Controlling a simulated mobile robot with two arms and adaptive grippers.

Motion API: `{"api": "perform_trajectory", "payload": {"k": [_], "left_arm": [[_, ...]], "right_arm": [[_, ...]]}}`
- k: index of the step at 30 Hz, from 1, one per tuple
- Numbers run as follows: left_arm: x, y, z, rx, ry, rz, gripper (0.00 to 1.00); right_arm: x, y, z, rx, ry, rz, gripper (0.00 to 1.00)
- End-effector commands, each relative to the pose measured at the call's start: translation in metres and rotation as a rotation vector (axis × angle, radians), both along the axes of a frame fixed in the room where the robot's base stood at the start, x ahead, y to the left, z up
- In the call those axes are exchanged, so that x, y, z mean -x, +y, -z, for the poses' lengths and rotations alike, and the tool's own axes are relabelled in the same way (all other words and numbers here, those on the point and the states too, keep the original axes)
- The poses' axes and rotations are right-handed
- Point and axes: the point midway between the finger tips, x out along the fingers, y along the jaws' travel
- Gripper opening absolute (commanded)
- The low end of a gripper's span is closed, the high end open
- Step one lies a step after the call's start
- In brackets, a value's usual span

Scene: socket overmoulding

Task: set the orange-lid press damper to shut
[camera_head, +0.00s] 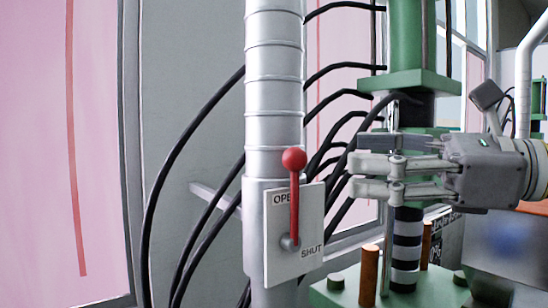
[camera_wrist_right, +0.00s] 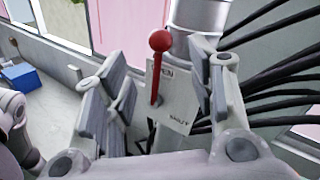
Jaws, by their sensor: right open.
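The damper lever (camera_head: 294,200) is a red handle with a round red knob, on a white plate (camera_head: 312,234) fixed to a silver duct (camera_head: 273,90). The lever stands upright, its knob above the word OPEN; SHUT is printed at the plate's lower right. My right gripper (camera_head: 352,175) is open and empty, to the right of the lever with its fingers pointing left at it. In the right wrist view the lever (camera_wrist_right: 158,70) stands in the gap between the open fingers, farther out, apparently untouched. No orange lid can be made out.
Several black cables (camera_head: 190,130) run behind the duct. A green press (camera_head: 407,50) with a striped column (camera_head: 407,240) stands behind my right gripper, and a brown post (camera_head: 369,275) rises from its base. Free room lies left of the lever before the grey wall.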

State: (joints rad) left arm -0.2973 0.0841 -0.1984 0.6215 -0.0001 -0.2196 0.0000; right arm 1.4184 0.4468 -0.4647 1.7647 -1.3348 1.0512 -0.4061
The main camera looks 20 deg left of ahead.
Motion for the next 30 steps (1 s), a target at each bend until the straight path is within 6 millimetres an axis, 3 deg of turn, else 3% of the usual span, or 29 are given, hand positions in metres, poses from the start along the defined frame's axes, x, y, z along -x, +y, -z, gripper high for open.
{"api": "perform_trajectory", "payload": {"k": [6,15,21,30], "left_arm": [[0.003,-0.017,-0.013,0.020,0.004,0.003,0.32],[0.004,-0.001,-0.031,0.002,0.006,0.002,0.32],[0.004,0.004,-0.034,-0.005,0.006,-0.002,0.32],[0.004,-0.003,-0.034,0.003,0.006,-0.003,0.32]], "right_arm": [[-0.004,0.036,-0.003,0.000,0.002,-0.005,0.51],[-0.013,0.087,-0.002,0.000,0.004,-0.002,0.51],[-0.015,0.100,-0.001,-0.001,0.003,0.000,0.51],[-0.016,0.102,0.000,-0.001,0.002,0.001,0.48]]}}
